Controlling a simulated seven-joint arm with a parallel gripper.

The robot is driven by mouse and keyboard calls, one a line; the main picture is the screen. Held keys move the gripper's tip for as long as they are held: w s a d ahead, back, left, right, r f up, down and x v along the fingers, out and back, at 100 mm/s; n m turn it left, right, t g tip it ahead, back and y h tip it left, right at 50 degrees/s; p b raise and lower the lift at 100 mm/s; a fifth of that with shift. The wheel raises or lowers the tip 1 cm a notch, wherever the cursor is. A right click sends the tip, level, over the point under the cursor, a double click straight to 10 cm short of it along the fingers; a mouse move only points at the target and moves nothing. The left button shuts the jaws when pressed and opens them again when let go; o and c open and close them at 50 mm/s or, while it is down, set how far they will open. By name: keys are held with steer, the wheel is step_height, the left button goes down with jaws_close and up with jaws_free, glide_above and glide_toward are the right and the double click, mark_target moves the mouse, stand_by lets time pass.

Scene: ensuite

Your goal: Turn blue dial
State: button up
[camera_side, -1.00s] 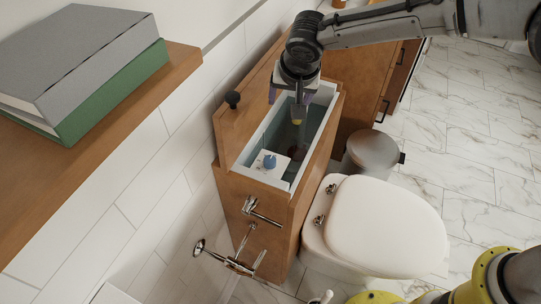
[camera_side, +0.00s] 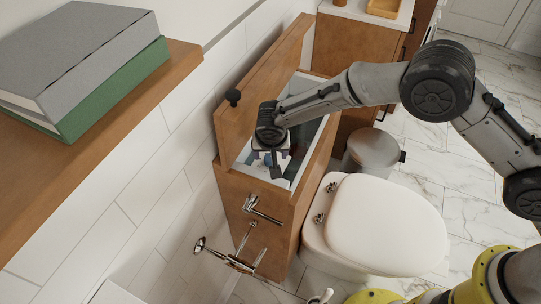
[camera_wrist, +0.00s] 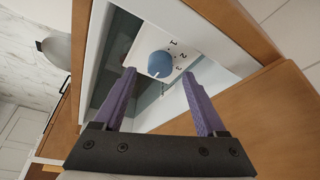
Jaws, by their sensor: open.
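The blue dial (camera_wrist: 159,64) sits on a white panel (camera_wrist: 181,42) marked with the numbers 1, 2 and 3, inside the open wooden tank cabinet. A pale pointer mark shows on the dial's lower edge. My gripper (camera_wrist: 162,75) is open, its two purple fingers apart, with the dial seen between and just beyond the fingertips. I cannot tell whether the fingers touch it. In the side view my gripper (camera_side: 274,166) points down into the cabinet's near end and hides the dial.
The wooden cabinet (camera_side: 229,190) has a raised lid (camera_side: 262,75) with a black knob on the left and a white inner rim around the opening. The white toilet (camera_side: 385,225) stands to the right. A book-laden shelf (camera_side: 165,75) is at upper left.

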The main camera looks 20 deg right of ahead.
mark_target(270, 160)
steer(key=shift+x, duration=1.45)
jaws_close()
